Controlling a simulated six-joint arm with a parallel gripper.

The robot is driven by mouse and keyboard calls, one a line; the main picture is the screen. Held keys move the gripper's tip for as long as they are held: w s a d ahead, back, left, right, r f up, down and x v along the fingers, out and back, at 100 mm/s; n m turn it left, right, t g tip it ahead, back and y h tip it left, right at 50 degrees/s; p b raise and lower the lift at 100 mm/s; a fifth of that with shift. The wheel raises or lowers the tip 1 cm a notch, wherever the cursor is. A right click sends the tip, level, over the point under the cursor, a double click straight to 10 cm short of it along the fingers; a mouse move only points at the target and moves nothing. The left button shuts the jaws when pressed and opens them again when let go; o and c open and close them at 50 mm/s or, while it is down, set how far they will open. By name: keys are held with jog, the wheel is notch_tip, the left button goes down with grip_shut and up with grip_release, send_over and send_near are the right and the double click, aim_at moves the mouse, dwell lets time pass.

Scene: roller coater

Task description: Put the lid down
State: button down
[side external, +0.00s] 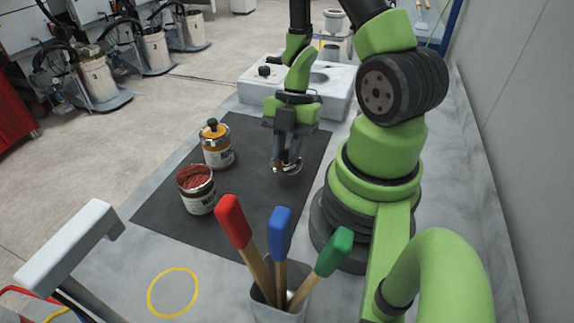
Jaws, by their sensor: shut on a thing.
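My gripper (286,165) points down above the right part of the dark mat (255,225). It is shut on a small silvery round piece, which looks like the lid (293,170). The fingers hide part of the lid, and its exact tilt is hard to tell. An open can (199,201) with dark red contents stands on the mat to the left of the gripper. A second can (218,156), with an orange-yellow top and a black knob, stands just behind it. The gap between lid and mat cannot be judged exactly.
A cup (278,308) with red, blue and green handled tools stands at the front. A yellow ring (173,293) marks bare table at front left. A white block (334,90) with a black knob stands behind the mat. A pale bar (70,245) juts in at left.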

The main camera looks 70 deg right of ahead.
aim_at(287, 166)
jog(key=shift+f, duration=2.15)
jog(key=c, duration=1)
grip_release()
jog(key=shift+f, duration=0.1)
